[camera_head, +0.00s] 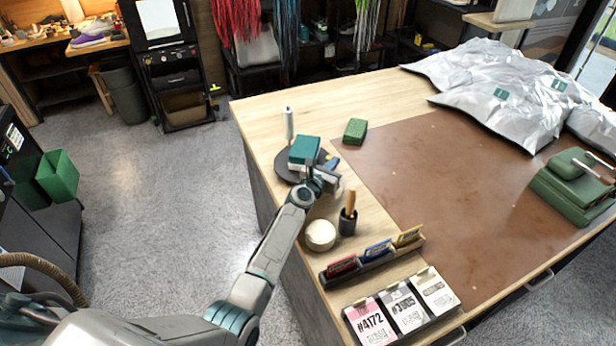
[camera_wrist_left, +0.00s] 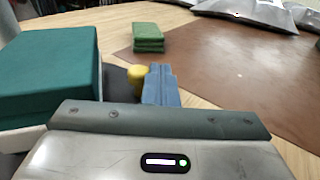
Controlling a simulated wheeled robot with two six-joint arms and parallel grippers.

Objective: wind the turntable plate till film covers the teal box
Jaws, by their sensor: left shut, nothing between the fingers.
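The teal box (camera_head: 304,149) sits on the dark round turntable plate (camera_head: 284,170) near the table's left edge. Its teal lid fills the left of the left wrist view (camera_wrist_left: 45,75), with a paler lower part under it. A white upright roll (camera_head: 289,122) stands behind the box. I cannot tell whether any film lies on the box. My left gripper (camera_head: 329,161) is over the right side of the plate. Its blue-grey fingers (camera_wrist_left: 160,85) are shut and empty, beside a yellow knob (camera_wrist_left: 137,80). The gripper body hides part of the plate.
A green block (camera_head: 355,131) lies behind the gripper. A cream round item (camera_head: 320,235), a dark cup (camera_head: 347,222) and a card rack (camera_head: 372,260) stand in front. Silver bags (camera_head: 490,85) lie far right. The brown mat (camera_head: 440,180) is mostly clear.

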